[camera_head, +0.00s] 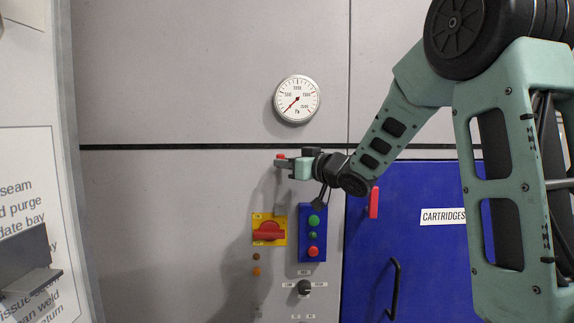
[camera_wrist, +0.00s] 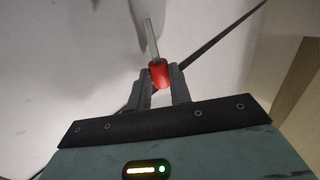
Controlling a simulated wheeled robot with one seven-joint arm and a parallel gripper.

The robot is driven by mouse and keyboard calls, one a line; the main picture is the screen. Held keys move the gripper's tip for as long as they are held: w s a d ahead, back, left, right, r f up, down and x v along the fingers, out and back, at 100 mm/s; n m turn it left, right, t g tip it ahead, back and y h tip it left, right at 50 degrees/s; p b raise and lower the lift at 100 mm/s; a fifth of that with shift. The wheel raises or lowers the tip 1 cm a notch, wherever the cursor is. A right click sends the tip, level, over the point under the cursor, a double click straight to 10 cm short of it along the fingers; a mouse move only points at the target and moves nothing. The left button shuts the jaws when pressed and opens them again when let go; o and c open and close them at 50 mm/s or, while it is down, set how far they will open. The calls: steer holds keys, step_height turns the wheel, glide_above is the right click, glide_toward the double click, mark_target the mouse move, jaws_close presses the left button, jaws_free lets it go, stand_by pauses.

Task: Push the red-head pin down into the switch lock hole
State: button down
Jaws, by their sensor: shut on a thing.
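The red-head pin (camera_head: 281,156) is held in my gripper (camera_head: 281,162), in front of the grey panel and above the switch. In the wrist view its red head (camera_wrist: 158,72) sits between the two finger ends (camera_wrist: 159,82), and a pale thin shaft (camera_wrist: 150,38) sticks out beyond them. The switch has a red handle (camera_head: 268,231), lying level, on a yellow plate (camera_head: 279,240). The pin is well above the plate and apart from it. A small grey piece (camera_head: 280,208) shows at the plate's upper edge. I cannot make out the lock hole.
A blue box (camera_head: 304,248) with green and red buttons is right of the switch. A black knob (camera_head: 304,287) is below. A blue door (camera_head: 420,270) with a red handle (camera_head: 374,203) stands right. A round gauge (camera_head: 297,99) is above. The panel left of the switch is clear.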

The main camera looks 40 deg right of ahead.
steer(key=shift+f, duration=0.15)
steer(key=shift+f+b, duration=4.05)
steer(key=shift+f, duration=0.5)
steer(key=c, duration=1.2)
jaws_free()
steer(key=s+d+b, duration=0.1)
steer(key=s, duration=0.4)
steer(key=s+d+b, duration=0.1)
steer(key=s, duration=0.5)
steer(key=s+d+b, duration=0.1)
steer(key=s+b, duration=0.1)
steer(key=s, duration=0.4)
steer(key=shift+s+d, duration=0.1)
steer(key=shift+d, duration=0.05)
